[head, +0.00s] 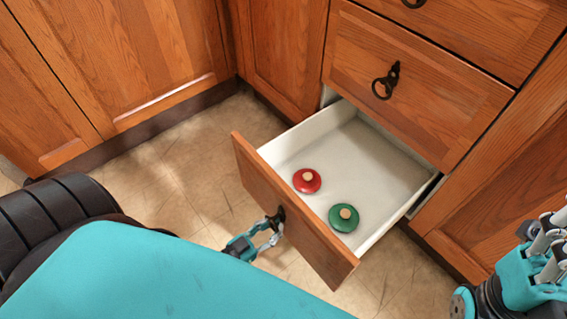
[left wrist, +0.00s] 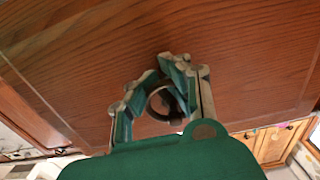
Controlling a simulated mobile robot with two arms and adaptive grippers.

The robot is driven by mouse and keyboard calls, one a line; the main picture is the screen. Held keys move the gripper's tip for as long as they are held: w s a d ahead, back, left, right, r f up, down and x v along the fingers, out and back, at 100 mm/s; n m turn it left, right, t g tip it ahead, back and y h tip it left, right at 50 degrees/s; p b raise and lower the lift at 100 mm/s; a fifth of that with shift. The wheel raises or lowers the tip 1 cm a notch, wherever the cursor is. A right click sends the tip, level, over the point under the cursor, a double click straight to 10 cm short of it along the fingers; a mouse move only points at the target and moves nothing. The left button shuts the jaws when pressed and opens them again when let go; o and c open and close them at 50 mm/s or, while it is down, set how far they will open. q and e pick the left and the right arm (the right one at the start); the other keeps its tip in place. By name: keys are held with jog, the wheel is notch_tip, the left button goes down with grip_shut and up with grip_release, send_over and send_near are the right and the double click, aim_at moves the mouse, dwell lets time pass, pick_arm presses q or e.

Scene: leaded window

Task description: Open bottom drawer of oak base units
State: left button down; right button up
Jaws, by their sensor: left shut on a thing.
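The bottom drawer (head: 300,225) of the oak base units is pulled well out, with its white inside showing. My left gripper (head: 268,232) is at the middle of the drawer front, shut on the dark ring handle (head: 279,214). The left wrist view shows the ring handle (left wrist: 160,103) between the fingers of my left gripper (left wrist: 163,84), close to the wooden drawer front (left wrist: 80,60). My right gripper (head: 545,255) is at the right edge, apart from the drawer; whether its fingers are open is unclear.
A red lidded thing (head: 307,181) and a green one (head: 344,218), each with a pale knob, lie in the drawer. A shut drawer with a ring handle (head: 385,82) is above. Cabinet doors (head: 110,60) stand at the left. Bare floor (head: 170,165) lies left of the drawer.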

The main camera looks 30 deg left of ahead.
pick_arm(q)
jog(key=shift+a+r, duration=0.1)
jog(key=shift+a, duration=0.4)
jog(key=c, duration=0.9)
grip_release()
jog(key=shift+d, duration=0.1)
jog(key=shift+s, duration=0.2)
jog(key=v, duration=1.1)
jog(key=shift+s+a, duration=0.2)
jog(key=shift+s, duration=0.15)
